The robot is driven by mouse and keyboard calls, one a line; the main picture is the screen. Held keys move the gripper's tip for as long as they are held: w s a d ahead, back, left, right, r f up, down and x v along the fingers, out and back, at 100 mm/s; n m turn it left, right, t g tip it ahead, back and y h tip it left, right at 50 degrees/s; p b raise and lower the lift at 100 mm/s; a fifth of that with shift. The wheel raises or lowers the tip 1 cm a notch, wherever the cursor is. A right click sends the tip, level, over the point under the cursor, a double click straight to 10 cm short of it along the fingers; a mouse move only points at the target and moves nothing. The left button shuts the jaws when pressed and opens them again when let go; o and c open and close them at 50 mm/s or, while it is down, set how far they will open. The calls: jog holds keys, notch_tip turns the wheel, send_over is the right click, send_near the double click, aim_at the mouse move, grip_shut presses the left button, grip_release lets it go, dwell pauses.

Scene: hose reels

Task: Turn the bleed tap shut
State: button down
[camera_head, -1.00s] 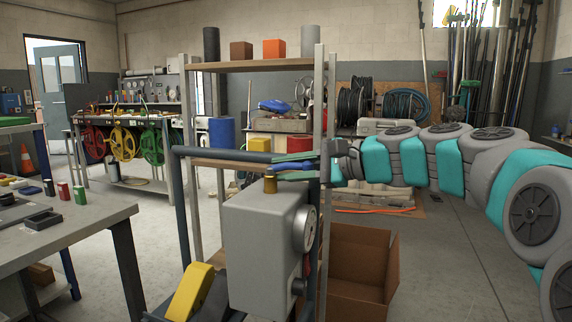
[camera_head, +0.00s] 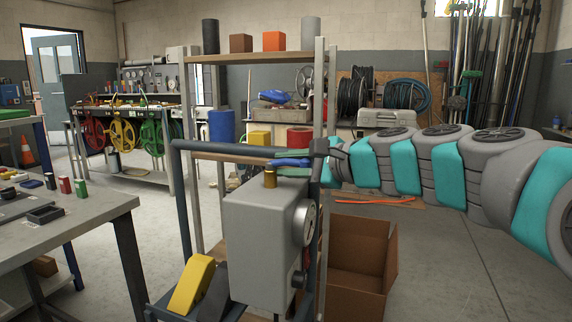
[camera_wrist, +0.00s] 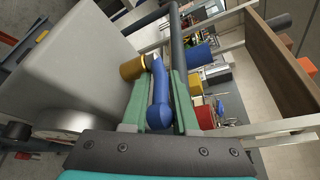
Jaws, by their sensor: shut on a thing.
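The bleed tap has a brass body (camera_head: 270,178) on top of a grey box (camera_head: 262,240) and a blue lever (camera_head: 293,162). In the wrist view the brass body (camera_wrist: 132,68) is beyond my fingertips, and the blue lever (camera_wrist: 159,98) lies lengthwise between my green fingers. My gripper (camera_head: 284,163) reaches in from the right above the box and is shut on the blue lever; it also shows in the wrist view (camera_wrist: 156,75). Part of the lever is hidden by the fingers in the head view.
A dark rail (camera_head: 225,149) runs just behind the tap, close to my fingers. A shelf rack (camera_head: 250,58) stands behind, with its post near my wrist. A round gauge (camera_head: 306,225) is on the box's right side. A cardboard box (camera_head: 358,258) stands on the floor at right.

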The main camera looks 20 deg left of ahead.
aim_at(308, 163)
jog(key=shift+s+r, duration=0.1)
jog(key=shift+r, duration=0.1)
jog(key=c, duration=0.8)
grip_release()
jog(key=shift+s+a, duration=0.1)
jog(key=shift+c, duration=0.2)
jog(key=v, duration=0.7)
jog(key=shift+s+d, duration=0.1)
jog(key=shift+d, duration=0.25)
